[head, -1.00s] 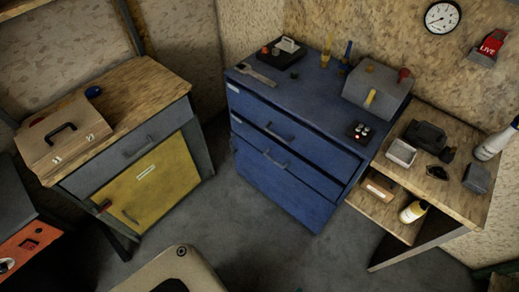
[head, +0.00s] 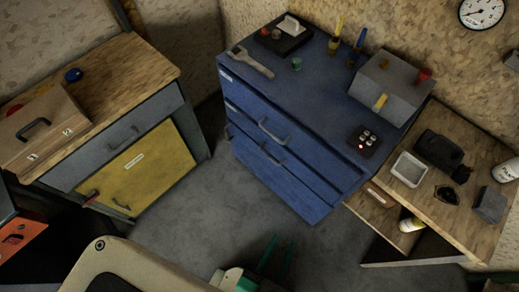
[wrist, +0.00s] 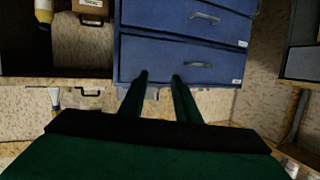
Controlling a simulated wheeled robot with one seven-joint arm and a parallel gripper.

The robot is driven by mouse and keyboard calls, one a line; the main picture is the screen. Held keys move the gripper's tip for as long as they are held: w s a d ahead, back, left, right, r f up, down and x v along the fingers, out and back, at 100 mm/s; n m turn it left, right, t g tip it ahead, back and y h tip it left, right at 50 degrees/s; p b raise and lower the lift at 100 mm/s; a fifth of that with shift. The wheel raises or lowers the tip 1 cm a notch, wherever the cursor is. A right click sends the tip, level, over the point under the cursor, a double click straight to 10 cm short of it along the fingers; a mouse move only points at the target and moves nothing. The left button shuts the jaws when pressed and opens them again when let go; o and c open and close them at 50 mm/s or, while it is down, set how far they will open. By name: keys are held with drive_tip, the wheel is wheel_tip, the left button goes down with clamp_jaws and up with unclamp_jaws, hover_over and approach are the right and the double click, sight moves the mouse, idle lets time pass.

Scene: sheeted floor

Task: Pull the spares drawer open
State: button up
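The blue drawer cabinet (head: 300,175) stands at the back centre with its drawer fronts facing me; the drawers look shut. Small white labels show on the fronts, too blurred to read, so I cannot tell which is the spares drawer. Bar handles show on an upper front (head: 272,131) and a lower one (head: 271,156). The wrist view is upside down and shows two handles, one (wrist: 200,64) nearer the fingertips. My gripper (head: 281,241), with green fingers, is open and empty in front of the cabinet, touching no handle. It also shows in the wrist view (wrist: 160,76).
A grey workbench (head: 122,135) with a yellow door stands left. A wooden side bench (head: 440,215) with a white tray and a bottle adjoins the cabinet's right. A grey box (head: 392,82) and tools lie on the cabinet top. Floor (head: 190,222) before the cabinet is clear.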

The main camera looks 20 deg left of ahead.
drive_tip(key=w+f+m+g, duration=0.2)
drive_tip(key=w+f+m, duration=0.1)
drive_tip(key=f, duration=0.6)
drive_tip(key=w+f+m+g, duration=0.1)
drive_tip(key=w+f+m, duration=0.1)
drive_tip(key=f, duration=0.6)
drive_tip(key=m+g+y, duration=0.2)
drive_tip(key=m+y, duration=0.6)
drive_tip(key=y, duration=0.4)
approach(267, 154)
drive_tip(key=x, duration=1)
drive_tip(key=shift+f, duration=0.4)
clamp_jaws()
